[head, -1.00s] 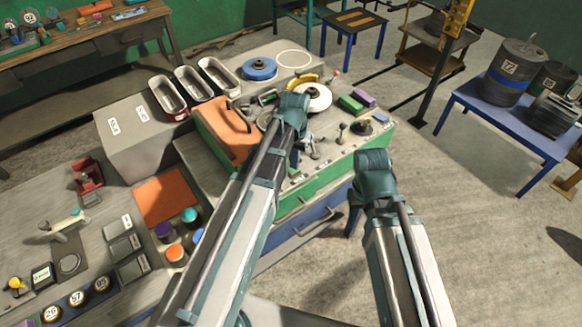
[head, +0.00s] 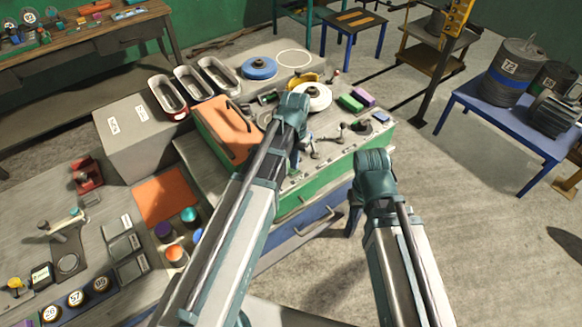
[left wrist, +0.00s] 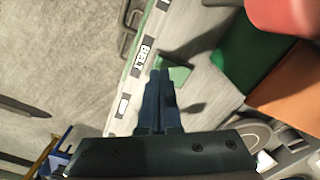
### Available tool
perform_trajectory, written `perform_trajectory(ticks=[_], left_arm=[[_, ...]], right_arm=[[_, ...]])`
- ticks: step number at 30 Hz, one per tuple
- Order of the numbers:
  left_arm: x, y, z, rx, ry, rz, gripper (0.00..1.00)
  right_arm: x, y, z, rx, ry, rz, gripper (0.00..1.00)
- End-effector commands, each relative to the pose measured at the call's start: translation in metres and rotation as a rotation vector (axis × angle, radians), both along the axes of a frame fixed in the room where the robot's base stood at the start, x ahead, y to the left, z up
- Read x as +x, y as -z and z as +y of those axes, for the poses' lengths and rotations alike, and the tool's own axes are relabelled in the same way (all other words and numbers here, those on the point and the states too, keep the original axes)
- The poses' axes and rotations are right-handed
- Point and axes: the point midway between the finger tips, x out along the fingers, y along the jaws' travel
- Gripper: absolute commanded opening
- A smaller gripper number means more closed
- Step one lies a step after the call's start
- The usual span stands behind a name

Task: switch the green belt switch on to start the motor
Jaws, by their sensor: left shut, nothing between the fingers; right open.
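The green belt switch (left wrist: 174,73) shows in the left wrist view as a small green piece beside the white BELT label (left wrist: 141,60), on the grey bench top near its front edge. My left gripper (left wrist: 159,74) is shut and empty, its fingertips at the switch and partly covering it. I cannot tell whether they touch, or which way the switch is set. In the head view my left gripper (head: 294,160) points down over the bench, and my left arm hides the switch. My right gripper (head: 354,192) is open, mostly behind its own wrist, in front of the bench.
The bench carries an orange panel (head: 226,132), a white wheel (head: 314,97), a blue disc (head: 259,68) and several small knobs and blocks. A blue drawer (head: 300,232) is below. A blue table (head: 505,126) with drums stands right. Floor between is clear.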

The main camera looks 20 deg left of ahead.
Motion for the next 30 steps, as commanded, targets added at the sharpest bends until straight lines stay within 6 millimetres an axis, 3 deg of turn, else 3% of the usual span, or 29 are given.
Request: perform_trajectory(ticks=[30], left_arm=[[0.0, 0.014, 0.0, 0.0, 0.0, 0.0, 0.0]], right_arm=[[0.0, 0.014, 0.0, 0.0, 0.001, 0.0, 0.5]])
